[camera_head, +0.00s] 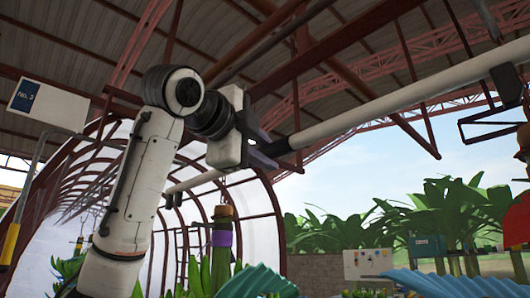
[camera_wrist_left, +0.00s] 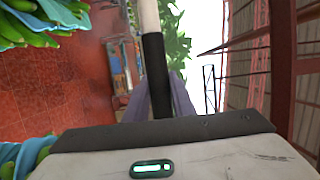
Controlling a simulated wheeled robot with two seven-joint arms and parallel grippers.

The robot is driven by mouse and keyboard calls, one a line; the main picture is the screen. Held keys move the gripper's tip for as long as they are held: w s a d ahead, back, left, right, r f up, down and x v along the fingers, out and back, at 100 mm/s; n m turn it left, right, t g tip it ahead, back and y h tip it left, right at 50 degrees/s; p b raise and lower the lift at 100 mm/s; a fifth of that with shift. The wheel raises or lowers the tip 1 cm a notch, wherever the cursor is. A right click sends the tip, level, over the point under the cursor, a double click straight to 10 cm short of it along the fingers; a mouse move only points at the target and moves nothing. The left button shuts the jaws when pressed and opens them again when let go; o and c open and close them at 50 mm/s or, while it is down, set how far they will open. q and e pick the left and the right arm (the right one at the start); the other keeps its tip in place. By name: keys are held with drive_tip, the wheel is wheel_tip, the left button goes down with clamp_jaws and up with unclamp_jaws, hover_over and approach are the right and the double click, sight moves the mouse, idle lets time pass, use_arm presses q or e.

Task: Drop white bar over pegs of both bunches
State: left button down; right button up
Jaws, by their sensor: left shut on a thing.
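My left gripper (camera_head: 268,152) is shut on the dark sleeve of the white bar (camera_head: 400,103). The bar runs up to the right edge of the head view; a pale length in line with it shows left of the gripper. In the left wrist view the bar (camera_wrist_left: 149,14) and its black sleeve (camera_wrist_left: 156,75) pass between the fingers of my left gripper (camera_wrist_left: 158,105). A stem with a purple band (camera_head: 222,238) stands below the gripper. Blue-covered bunches show at the wrist view's upper left (camera_wrist_left: 65,12) and lower left (camera_wrist_left: 12,155). I cannot make out the pegs. My right gripper is not in view.
A dark block (camera_head: 507,86) sits at the bar near the right edge, with a dark triangular frame (camera_head: 490,122) by it. A "No. 3" sign (camera_head: 48,105) hangs at left. Blue frilled covers (camera_head: 258,282) line the bottom. Red roof trusses and arches surround the space.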

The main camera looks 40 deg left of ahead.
use_arm(q)
drive_tip(key=w+f+b, duration=0.1)
drive_tip(key=w+f, duration=0.4)
drive_tip(key=w, duration=0.6)
drive_tip(key=shift+d, duration=0.45)
idle(0.8)
drive_tip(key=shift+s+f+b, duration=0.1)
drive_tip(key=shift+f+b, duration=0.3)
drive_tip(key=shift+f, duration=0.05)
drive_tip(key=shift+f+b, duration=0.3)
drive_tip(key=shift+f, duration=0.1)
